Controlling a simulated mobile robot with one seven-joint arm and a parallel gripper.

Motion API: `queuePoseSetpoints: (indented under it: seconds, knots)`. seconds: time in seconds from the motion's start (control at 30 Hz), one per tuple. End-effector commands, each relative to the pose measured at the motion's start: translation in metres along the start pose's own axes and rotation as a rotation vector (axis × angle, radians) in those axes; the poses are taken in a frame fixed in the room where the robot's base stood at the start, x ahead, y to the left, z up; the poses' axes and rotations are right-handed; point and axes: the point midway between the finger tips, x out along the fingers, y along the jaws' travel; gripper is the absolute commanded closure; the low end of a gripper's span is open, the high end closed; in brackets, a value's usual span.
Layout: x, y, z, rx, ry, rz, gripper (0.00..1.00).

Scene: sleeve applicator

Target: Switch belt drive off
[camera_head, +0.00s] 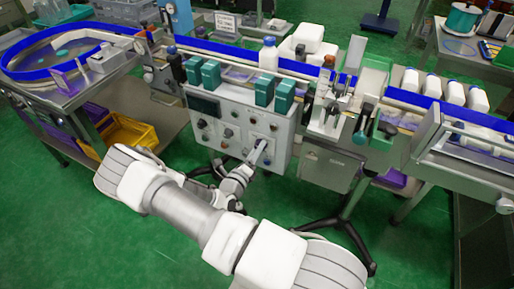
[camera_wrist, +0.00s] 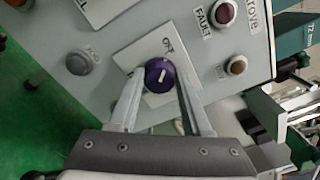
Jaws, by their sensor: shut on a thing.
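The belt drive knob (camera_wrist: 159,75) is a round, dark purple rotary switch with a white pointer line, on a pale label plate (camera_wrist: 143,51) of the grey control panel (camera_head: 225,125). In the wrist view, my gripper (camera_wrist: 160,84) has one finger on each side of the knob and is shut on it. The pointer slants a little from the plate's edges. Lettering above the knob is small and looks like "OFF". In the head view, my gripper (camera_head: 260,151) reaches the lower right of the panel and hides the knob.
A grey button (camera_wrist: 80,63) and two red-brown round controls, one a lamp or button marked FAULT (camera_wrist: 223,13), sit around the knob. Above the panel runs a blue-railed conveyor (camera_head: 220,49) with a white bottle (camera_head: 268,54).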

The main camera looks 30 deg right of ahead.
Motion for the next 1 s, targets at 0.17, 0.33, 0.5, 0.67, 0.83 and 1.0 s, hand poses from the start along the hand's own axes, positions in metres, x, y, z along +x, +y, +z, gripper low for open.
queuePoseSetpoints:
  seconds: [0.17, 0.33, 0.5, 0.67, 0.83, 1.0]
  knots:
    - [-0.0009, 0.0005, -0.0006, -0.041, 0.001, 0.002, 1.0]
    - [-0.0009, 0.0008, -0.0008, -0.054, 0.001, 0.002, 1.0]
    - [-0.0008, 0.0008, -0.0009, -0.055, 0.001, 0.002, 1.0]
    - [-0.0008, 0.0008, -0.0009, -0.055, 0.001, 0.002, 0.5]
    - [-0.0005, 0.0006, -0.0006, -0.054, 0.001, 0.002, 0.21]
    - [-0.0003, 0.0004, -0.0003, -0.053, 0.0, 0.001, 0.21]
